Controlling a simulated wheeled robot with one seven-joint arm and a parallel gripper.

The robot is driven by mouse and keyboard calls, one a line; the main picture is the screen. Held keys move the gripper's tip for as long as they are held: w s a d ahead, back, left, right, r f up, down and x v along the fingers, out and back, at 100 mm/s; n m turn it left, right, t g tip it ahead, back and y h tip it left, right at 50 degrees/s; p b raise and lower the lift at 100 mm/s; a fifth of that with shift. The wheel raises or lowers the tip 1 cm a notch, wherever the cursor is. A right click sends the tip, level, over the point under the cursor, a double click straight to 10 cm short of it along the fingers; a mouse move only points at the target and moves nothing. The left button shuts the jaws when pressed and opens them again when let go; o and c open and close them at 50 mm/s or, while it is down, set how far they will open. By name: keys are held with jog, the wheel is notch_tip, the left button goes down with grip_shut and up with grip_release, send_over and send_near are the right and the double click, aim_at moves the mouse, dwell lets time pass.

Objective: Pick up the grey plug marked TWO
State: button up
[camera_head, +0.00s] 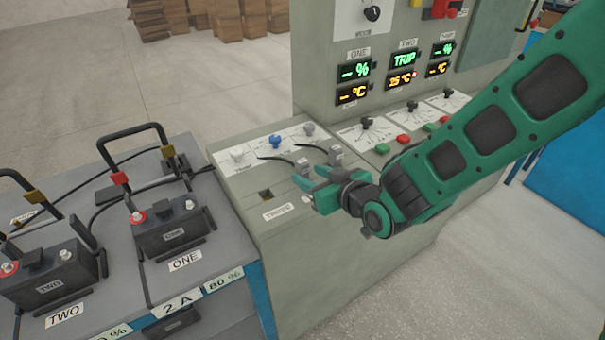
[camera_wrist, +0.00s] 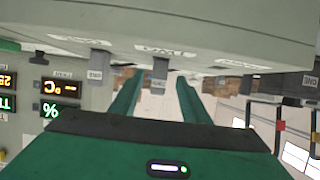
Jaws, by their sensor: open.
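Two grey plugs stand in a row on the sloped grey console top, one (camera_head: 302,166) near my fingertips and one (camera_head: 336,157) further right. Their markings are too small to read in the head view. My gripper (camera_head: 307,178) is open and empty at the front of the console. In the wrist view, which is upside down, one grey plug (camera_wrist: 159,70) lies ahead, between the lines of my two green fingers (camera_wrist: 158,82). A blurred label by it may read TWO. Another grey plug (camera_wrist: 98,64) is to its left. I see no contact.
An empty square socket (camera_head: 265,194) is left of the plugs. Batteries labelled ONE (camera_head: 172,236) and TWO (camera_head: 48,282) stand on the left bench. The lit panel (camera_head: 400,68) rises behind.

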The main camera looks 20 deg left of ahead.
aim_at(307, 173)
jog(key=x, duration=0.5)
jog(key=shift+w+f, duration=0.1)
jog(key=shift+w, duration=0.05)
grip_shut()
